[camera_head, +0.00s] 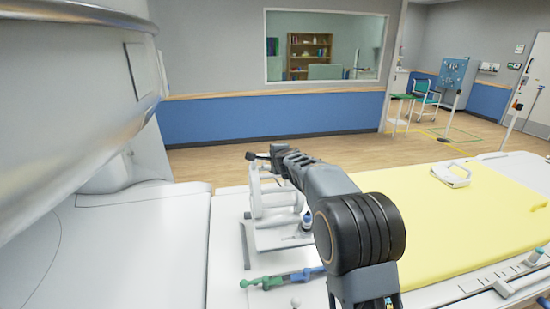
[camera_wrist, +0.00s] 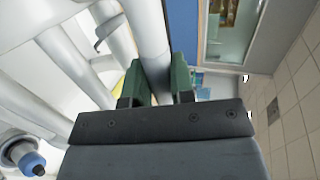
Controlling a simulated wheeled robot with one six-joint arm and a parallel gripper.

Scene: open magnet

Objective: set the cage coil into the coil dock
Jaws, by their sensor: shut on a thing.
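The cage coil (camera_head: 272,200) is a white open frame of bars standing upright at the left end of the table, beside the bore. My gripper (camera_head: 262,157) is at its top. In the wrist view my gripper's green fingers (camera_wrist: 157,88) are shut on a white bar of the cage coil (camera_wrist: 150,40). A pale plate (camera_head: 278,238), perhaps the coil dock, lies under the coil, with a blue-topped peg (camera_head: 306,221) at its right. I cannot tell whether the coil touches the plate. A blue-tipped part (camera_wrist: 32,162) shows at the lower left of the wrist view.
The open magnet (camera_head: 60,110) overhangs the left side. A green and blue item (camera_head: 283,279) lies in front of the plate. A yellow mat (camera_head: 440,220) covers the table to the right, with a white handled pad (camera_head: 451,175) on it. Free floor lies behind.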

